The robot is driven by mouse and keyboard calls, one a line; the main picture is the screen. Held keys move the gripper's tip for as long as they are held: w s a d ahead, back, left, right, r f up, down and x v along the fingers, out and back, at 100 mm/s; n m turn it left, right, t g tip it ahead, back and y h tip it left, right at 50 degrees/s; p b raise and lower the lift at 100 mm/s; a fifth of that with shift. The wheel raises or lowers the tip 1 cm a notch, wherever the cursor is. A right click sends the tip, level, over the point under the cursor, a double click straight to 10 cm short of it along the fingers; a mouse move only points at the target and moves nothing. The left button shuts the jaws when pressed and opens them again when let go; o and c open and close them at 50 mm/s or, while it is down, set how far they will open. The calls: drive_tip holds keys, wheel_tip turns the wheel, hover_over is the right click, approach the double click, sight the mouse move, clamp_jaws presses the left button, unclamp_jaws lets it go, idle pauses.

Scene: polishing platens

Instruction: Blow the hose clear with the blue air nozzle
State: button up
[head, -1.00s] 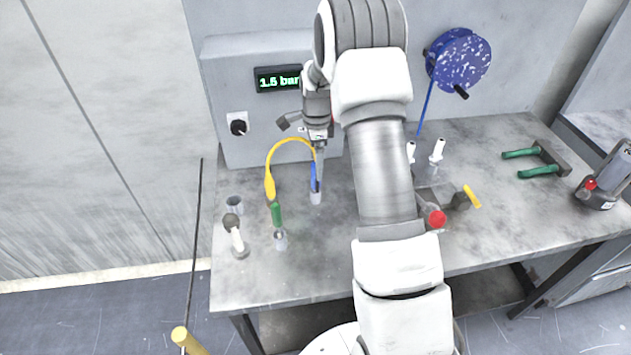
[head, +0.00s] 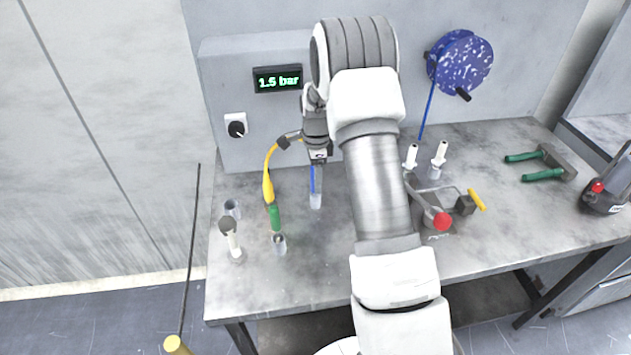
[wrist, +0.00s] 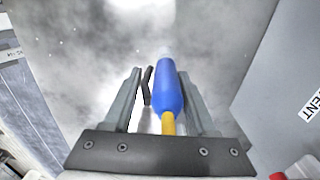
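The blue air nozzle (head: 313,179) points down at a clear cup (head: 316,201) on the bench in the head view. In the wrist view the nozzle (wrist: 167,90) lies between the fingers of my gripper (wrist: 160,104), with its yellow tail towards the palm. A gap shows between the left finger and the nozzle; the right finger is close beside it, and contact there is unclear. My gripper (head: 318,157) is just above the nozzle in the head view, its fingertips hard to make out. A yellow hose (head: 268,165) arches from near my gripper to a green nozzle (head: 275,217).
Small metal cups (head: 280,245) and a white-handled tool (head: 231,240) stand left. A grey panel (head: 258,125) reading 1.5 bar rises behind. The front bench is clear.

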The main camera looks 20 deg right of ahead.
drive_tip(key=shift+s, duration=0.1)
clamp_jaws()
drive_tip(key=shift+s+r+p, duration=0.1)
drive_tip(key=shift+r+p, duration=1.35)
drive_tip(key=shift+r, duration=1.1)
drive_tip(key=shift+r+p, duration=0.5)
drive_tip(key=shift+r, duration=0.45)
